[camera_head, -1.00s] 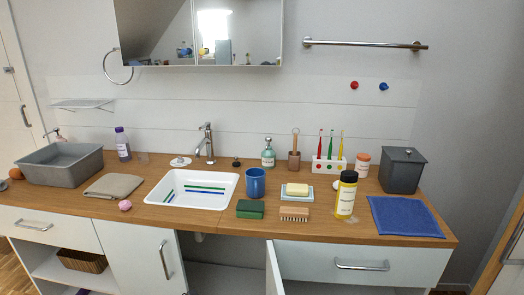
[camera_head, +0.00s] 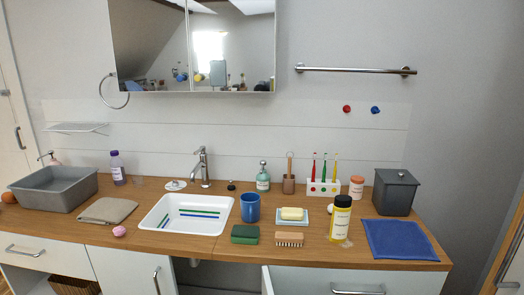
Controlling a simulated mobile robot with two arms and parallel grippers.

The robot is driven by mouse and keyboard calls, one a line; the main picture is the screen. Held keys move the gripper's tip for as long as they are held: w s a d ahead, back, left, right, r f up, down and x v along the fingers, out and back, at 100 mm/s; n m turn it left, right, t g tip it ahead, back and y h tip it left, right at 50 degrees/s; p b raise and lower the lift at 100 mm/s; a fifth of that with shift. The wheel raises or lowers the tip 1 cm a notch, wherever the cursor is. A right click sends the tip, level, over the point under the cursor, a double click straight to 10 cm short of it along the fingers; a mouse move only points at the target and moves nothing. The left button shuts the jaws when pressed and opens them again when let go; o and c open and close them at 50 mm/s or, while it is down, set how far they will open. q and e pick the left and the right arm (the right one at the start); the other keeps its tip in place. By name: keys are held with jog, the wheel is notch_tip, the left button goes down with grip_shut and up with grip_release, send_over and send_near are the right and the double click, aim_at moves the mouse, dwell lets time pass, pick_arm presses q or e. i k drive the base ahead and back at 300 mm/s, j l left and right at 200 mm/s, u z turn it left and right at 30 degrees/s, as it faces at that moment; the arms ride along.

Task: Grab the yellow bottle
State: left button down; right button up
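The yellow bottle (camera_head: 341,219) has a black cap and a pale label. It stands upright near the front edge of the wooden counter (camera_head: 200,243), right of the sink. Neither of my grippers shows in the head view.
Beside the bottle are a blue cloth (camera_head: 398,239), a wooden brush (camera_head: 289,239) and a soap dish with yellow soap (camera_head: 292,214). Behind it are a toothbrush holder (camera_head: 324,188), an orange-white jar (camera_head: 356,187) and a grey bin (camera_head: 395,192). A cabinet door (camera_head: 267,281) stands open below.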

aim_at(342, 211)
jog(key=j+z, duration=0.2)
jog(key=j, duration=1.3)
jog(key=i+j, duration=0.15)
jog(key=i, duration=0.2)
jog(key=i+j, duration=0.2)
jog(key=i, duration=0.15)
jog(key=i+j+z, duration=0.1)
jog(key=z, duration=0.35)
jog(key=i+j+z, duration=0.15)
jog(key=z, duration=0.35)
jog(key=i+j+z, duration=0.2)
jog(key=z, duration=0.25)
